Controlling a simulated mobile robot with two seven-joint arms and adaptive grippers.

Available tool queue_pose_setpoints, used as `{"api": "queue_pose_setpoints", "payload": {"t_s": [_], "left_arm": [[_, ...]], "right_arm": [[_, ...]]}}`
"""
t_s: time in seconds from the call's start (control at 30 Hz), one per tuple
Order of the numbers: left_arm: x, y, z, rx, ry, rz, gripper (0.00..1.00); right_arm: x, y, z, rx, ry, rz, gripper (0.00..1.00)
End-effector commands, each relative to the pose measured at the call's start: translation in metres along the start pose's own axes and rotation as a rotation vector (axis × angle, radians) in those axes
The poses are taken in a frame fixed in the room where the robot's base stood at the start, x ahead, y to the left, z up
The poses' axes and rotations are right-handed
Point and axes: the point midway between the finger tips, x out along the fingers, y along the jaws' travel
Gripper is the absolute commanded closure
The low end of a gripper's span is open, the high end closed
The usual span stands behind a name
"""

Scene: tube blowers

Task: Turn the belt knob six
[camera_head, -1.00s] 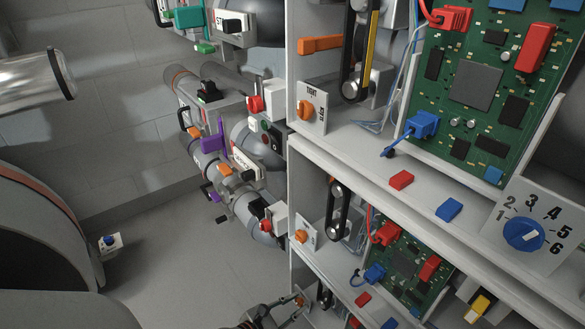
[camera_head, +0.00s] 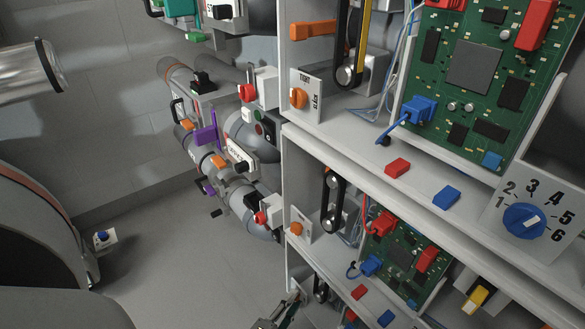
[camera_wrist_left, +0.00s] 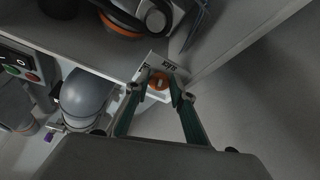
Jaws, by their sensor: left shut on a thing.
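My left gripper (camera_wrist_left: 160,88) is shut on an orange belt knob (camera_wrist_left: 158,83) on a white labelled plate (camera_wrist_left: 165,62), with one green-padded finger on each side of it. In the head view the left gripper (camera_head: 292,297) is small at the bottom edge, by the lowest shelf front, and hides that knob. Two other orange knobs on white plates show higher on the shelf fronts, an upper one (camera_head: 298,98) and a middle one (camera_head: 297,228). I cannot read a number six on any of them. My right gripper is not in view.
Green circuit boards (camera_head: 480,70) stand on the shelves (camera_head: 350,150), with red and blue blocks near the edges. A blue numbered dial (camera_head: 524,221) is at the right. Grey pipes with valves (camera_head: 240,130) lie left of the shelves.

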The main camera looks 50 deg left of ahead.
Motion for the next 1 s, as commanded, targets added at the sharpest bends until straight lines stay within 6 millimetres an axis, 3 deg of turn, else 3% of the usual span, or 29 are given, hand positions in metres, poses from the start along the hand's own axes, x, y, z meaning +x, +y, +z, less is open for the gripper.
{"api": "queue_pose_setpoints", "payload": {"t_s": [0.4, 1.0], "left_arm": [[-0.0001, -0.0043, -0.0002, 0.2, 0.0, 0.081, 0.98], [-0.0004, -0.0046, -0.0012, 0.235, 0.001, 0.096, 0.98]], "right_arm": [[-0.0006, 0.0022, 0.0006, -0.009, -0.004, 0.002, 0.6], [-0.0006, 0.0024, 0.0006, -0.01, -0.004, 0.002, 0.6]]}}
